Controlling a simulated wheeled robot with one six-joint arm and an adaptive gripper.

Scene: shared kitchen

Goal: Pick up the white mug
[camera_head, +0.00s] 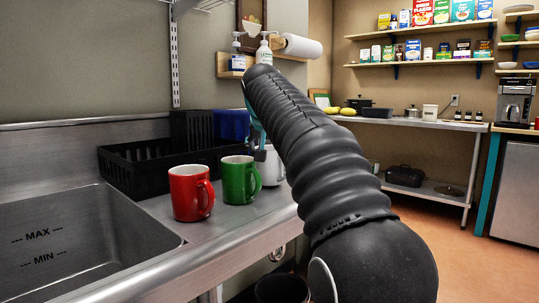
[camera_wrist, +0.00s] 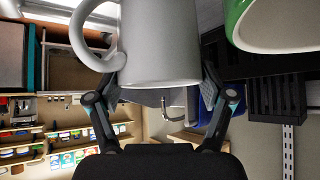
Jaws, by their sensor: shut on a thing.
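The white mug (camera_head: 271,172) stands upright just right of the green mug (camera_head: 239,180) on the steel counter; my arm hides its right part. In the wrist view the white mug (camera_wrist: 160,45) fills the upper middle, upside down, with its handle to the left. My gripper (camera_wrist: 163,92) has a finger on each side of the mug and is shut on it. In the head view my gripper (camera_head: 257,135) reaches down from above, mostly behind my arm. I cannot tell whether the mug's base touches the counter.
A red mug (camera_head: 191,192) stands left of the green one. A black crate (camera_head: 135,172) and a blue bin (camera_head: 232,124) are behind. The sink (camera_head: 70,240) is at left. A paper towel roll (camera_head: 300,46) hangs on the wall above.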

